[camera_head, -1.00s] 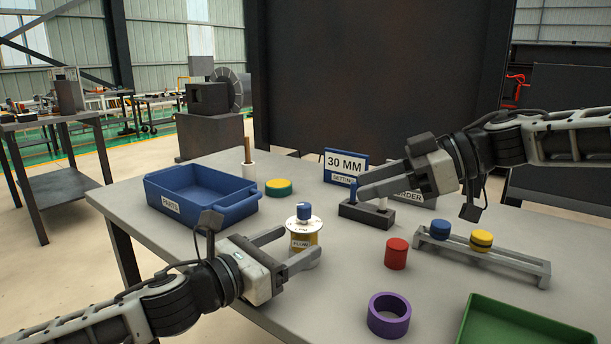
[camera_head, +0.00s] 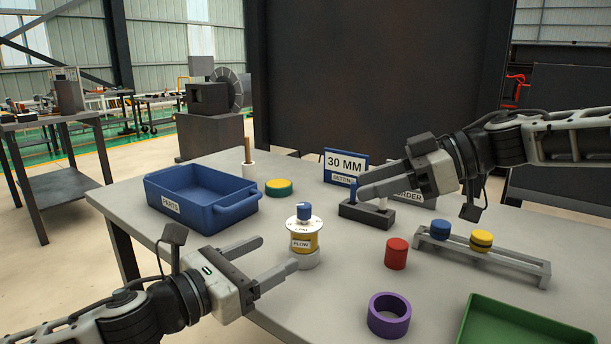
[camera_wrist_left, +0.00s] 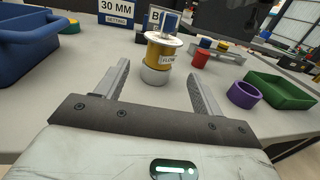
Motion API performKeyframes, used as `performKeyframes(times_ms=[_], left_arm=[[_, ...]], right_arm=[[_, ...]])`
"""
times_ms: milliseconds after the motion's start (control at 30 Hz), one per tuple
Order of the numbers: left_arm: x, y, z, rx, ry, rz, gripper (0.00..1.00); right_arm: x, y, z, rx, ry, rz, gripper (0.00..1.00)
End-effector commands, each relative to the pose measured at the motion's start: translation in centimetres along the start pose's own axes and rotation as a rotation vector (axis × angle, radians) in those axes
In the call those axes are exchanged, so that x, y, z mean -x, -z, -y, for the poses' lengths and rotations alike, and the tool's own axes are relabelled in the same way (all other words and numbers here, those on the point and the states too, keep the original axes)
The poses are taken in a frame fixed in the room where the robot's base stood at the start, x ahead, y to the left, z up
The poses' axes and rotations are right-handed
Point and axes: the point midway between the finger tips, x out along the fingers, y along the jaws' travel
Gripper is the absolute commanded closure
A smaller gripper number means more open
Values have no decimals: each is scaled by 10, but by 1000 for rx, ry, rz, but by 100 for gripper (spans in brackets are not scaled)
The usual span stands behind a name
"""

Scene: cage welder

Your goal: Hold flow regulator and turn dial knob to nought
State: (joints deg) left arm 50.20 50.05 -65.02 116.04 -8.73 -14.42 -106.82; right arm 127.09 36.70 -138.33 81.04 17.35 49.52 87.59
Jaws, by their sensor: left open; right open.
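The flow regulator (camera_head: 304,242) stands upright on the table, with a yellow body labelled FLOW, a white dial plate and a blue dial knob (camera_head: 304,211) on top. In the left wrist view the regulator (camera_wrist_left: 160,54) stands beyond the fingertips, between their lines, on a pale round base. My left gripper (camera_head: 278,256) is open and empty, just left of and in front of the regulator, apart from it. My right gripper (camera_head: 362,186) is at the back right near a dark block with a blue peg; it looks empty. The dial's reading is too small to tell.
A blue PARTS tray (camera_head: 228,216) stands left of the regulator. A red cylinder (camera_head: 396,253), a purple ring (camera_head: 388,315), a green tray (camera_head: 510,325) and a grey rack (camera_head: 490,256) lie to the right. A 30 MM sign (camera_head: 346,166) stands at the back.

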Motion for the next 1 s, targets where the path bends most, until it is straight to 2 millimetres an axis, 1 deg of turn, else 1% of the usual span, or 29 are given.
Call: performKeyframes(times_ms=[233,267,300,333,667,767,833,1000], left_arm=[[1,0,0,0,1,0,32],[1,0,0,0,0,0,27],[1,0,0,0,0,0,16],[1,0,0,0,0,0,7],[3,0,0,0,0,0,7],[12,1,-1,2,-1,-2,7],[23,1,0,0,-1,-3,7],[62,3,0,2,-2,-6,7]], right_arm=[[0,0,0,0,0,0,57],[0,0,0,0,0,0,57],[0,0,0,0,0,0,57],[0,0,0,0,0,0,57],[0,0,0,0,0,0,57],[0,0,0,0,0,0,57],[0,0,0,0,0,0,57],[0,0,0,0,0,0,57]])
